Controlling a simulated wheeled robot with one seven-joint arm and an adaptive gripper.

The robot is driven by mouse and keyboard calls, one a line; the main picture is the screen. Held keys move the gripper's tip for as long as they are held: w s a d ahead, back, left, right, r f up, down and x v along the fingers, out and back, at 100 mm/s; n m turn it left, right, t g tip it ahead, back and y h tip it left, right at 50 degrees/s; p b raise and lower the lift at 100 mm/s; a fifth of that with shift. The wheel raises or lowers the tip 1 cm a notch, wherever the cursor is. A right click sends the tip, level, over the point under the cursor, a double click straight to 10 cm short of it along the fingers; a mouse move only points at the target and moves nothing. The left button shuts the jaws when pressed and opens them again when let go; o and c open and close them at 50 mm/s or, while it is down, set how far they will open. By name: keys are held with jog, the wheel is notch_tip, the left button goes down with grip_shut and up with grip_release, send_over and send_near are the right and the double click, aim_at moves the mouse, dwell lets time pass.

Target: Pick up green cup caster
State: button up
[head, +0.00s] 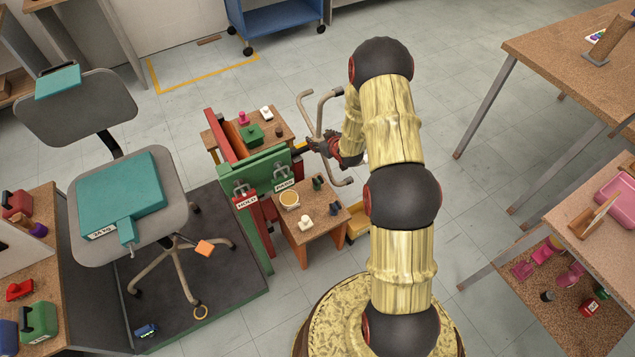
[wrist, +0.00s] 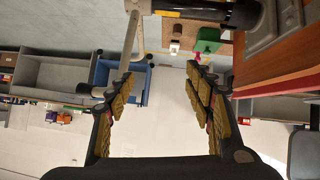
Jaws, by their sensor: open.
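A green block-like piece (head: 254,134) with a small top sits on the rear small wooden stand. It also shows near the top of the wrist view (wrist: 208,40). A small dark green piece (head: 318,182) stands on the front small stand. I cannot tell for sure which of them is the cup caster. My gripper (head: 322,146) is beside the stands, right of the rear one and behind the front one. In the wrist view my gripper (wrist: 165,78) is open, with nothing between its ribbed fingers.
A red and green panel (head: 245,170) with clamps stands between the stands and the grey-teal chair (head: 120,195). A bent metal chair base (head: 322,110) is close to my gripper. The front stand (head: 315,240) also holds a tan round cup (head: 289,200) and a white piece (head: 305,222).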

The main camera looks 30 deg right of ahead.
jog(key=t, duration=0.1)
send_over(320, 183)
jog(key=d, duration=0.2)
notch_tip(320, 183, down, 13)
jog(key=s+a+f+m+t+y, duration=0.1)
jog(key=s+a+f+t, duration=0.1)
jog(key=s+f, duration=0.55)
jog(key=b+x, duration=0.1)
jog(key=x, duration=0.3)
jog(key=f+b+x, duration=0.1)
jog(key=x, duration=0.3)
jog(key=shift+s+f, duration=0.2)
jog(key=shift+s, duration=0.05)
jog(key=shift+w+f+b, duration=0.15)
jog(key=shift+w+b, duration=0.15)
jog(key=shift+w, duration=0.3)
jog(key=c, duration=1.3)
